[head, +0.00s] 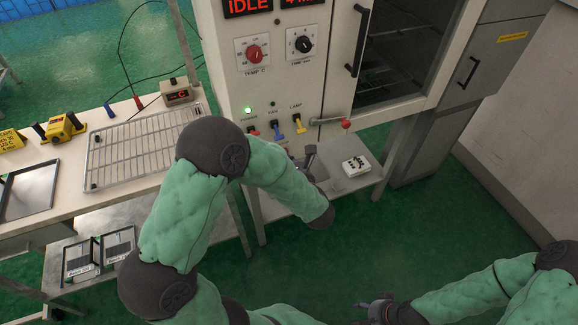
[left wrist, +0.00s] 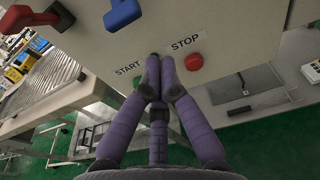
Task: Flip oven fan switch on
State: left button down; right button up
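The blue fan switch (head: 278,130) is on the oven's front panel (head: 238,88), between a red power switch (head: 253,131) and an orange lamp switch (head: 299,124). Its blue lever also shows at the top of the left wrist view (left wrist: 122,14), angled down. The small light above it looks dark. My left gripper (left wrist: 160,60) is empty, its fingertips close together by the START and STOP labels, below and right of the blue lever and apart from it. In the head view my left arm partly hides it. My right gripper (head: 378,308) is low at bottom right; its fingers are unclear.
A red STOP button (left wrist: 194,62) is right of my left fingertips; a green START button (left wrist: 137,82) is partly hidden by them. A red-knobbed door handle (head: 345,124) sticks out at right. A white keypad (head: 355,166) lies on the shelf below.

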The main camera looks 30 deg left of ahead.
aim_at(277, 132)
pick_arm(q)
jog(key=shift+w+a+r+b, duration=0.15)
jog(key=shift+r+b, duration=0.1)
jog(key=shift+r, duration=0.25)
jog(key=shift+w+a+r+b, duration=0.1)
jog(key=shift+a+r+b, duration=0.15)
jog(key=shift+r, duration=0.25)
jog(key=shift+w+a+r+b, duration=0.15)
jog(key=shift+r+b, duration=0.15)
jog(key=shift+r, duration=0.2)
